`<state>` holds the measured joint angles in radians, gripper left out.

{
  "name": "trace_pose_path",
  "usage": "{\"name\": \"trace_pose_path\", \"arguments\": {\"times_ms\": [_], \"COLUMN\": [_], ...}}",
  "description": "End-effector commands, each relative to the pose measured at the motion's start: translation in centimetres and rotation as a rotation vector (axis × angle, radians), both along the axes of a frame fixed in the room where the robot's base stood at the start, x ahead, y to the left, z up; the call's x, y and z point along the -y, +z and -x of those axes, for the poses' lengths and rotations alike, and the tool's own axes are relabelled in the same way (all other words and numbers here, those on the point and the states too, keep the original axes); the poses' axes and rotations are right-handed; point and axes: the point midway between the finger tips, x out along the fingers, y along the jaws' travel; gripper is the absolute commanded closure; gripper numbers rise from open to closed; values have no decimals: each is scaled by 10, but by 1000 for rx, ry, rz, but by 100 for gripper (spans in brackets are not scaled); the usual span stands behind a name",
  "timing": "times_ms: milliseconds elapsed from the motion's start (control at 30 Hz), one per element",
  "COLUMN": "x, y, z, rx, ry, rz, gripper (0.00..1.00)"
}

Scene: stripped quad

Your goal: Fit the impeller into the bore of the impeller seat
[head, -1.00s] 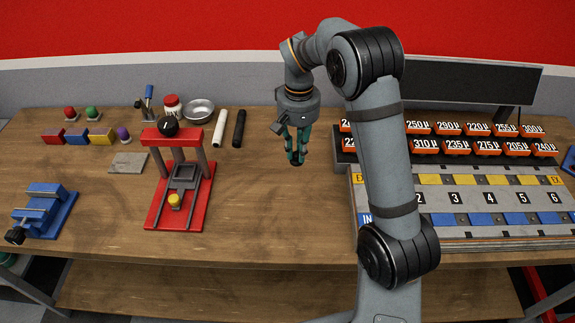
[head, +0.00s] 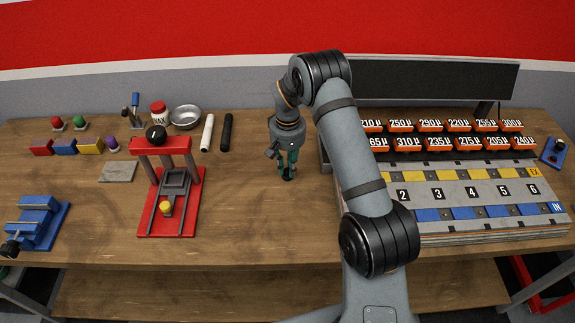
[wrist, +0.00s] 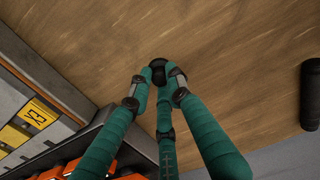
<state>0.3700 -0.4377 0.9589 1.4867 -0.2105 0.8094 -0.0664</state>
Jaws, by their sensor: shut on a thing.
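My gripper (head: 287,174) is over the bare wood in the middle of the table, left of the grey numbered board. In the wrist view its teal fingers (wrist: 157,76) come together around a small dark round thing (wrist: 157,64), taken as the impeller; the fingertips hide most of it. In the head view only a dark blob shows at the tips. I cannot tell for sure which thing is the impeller seat. A blue block with a dark round part (head: 554,152) at the far right may be it; no bore is clear.
A red press (head: 172,205) and a blue vise (head: 38,222) stand left. Black (head: 226,132) and white (head: 207,132) rods lie behind left of my gripper. The numbered board (head: 480,195) and rows of orange blocks (head: 437,143) fill the right. Front middle wood is clear.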

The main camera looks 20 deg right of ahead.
Motion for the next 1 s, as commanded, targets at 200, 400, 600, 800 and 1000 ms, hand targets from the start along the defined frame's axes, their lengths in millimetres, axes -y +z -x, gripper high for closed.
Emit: {"name": "trace_pose_path", "arguments": {"times_ms": [200,400,600,800,1000], "x": [0,0,0,0,0], "y": [-2,-7,-5,-5,-4], "z": [0,0,0,0,0], "rx": [1,1,0,0,1], "ry": [-1,0,0,0,0], "rz": [0,0,0,0,0], "gripper": [100,100,71,64,64]}}
